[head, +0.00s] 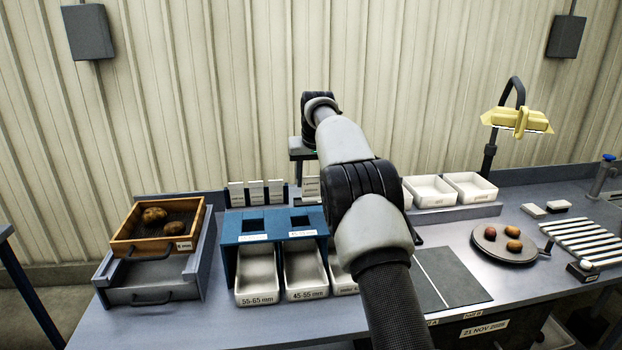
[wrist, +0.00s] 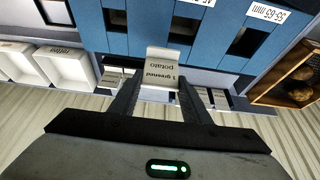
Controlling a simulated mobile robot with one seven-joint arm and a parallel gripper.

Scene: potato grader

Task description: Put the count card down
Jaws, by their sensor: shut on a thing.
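My gripper (wrist: 158,82) is shut on a pale count card (wrist: 161,74) in the wrist view. The card's printed text, upside down there, reads "1 greened potato". In the head view my gripper (head: 303,152) hangs behind the blue grader housing (head: 247,218), partly hidden by my arm. A white card (head: 311,187) shows just below it; I cannot tell whether it is the held one. Three other white cards (head: 256,193) stand in a row to the left, behind the housing. They also show right of my fingers in the wrist view (wrist: 213,97).
White bins (head: 306,272) labelled by size sit under the housing. A wooden tray with potatoes (head: 118,240) stands at left. White trays (head: 431,190), a round plate with potatoes (head: 488,254) and rollers (head: 582,240) are at right. A corrugated wall stands behind.

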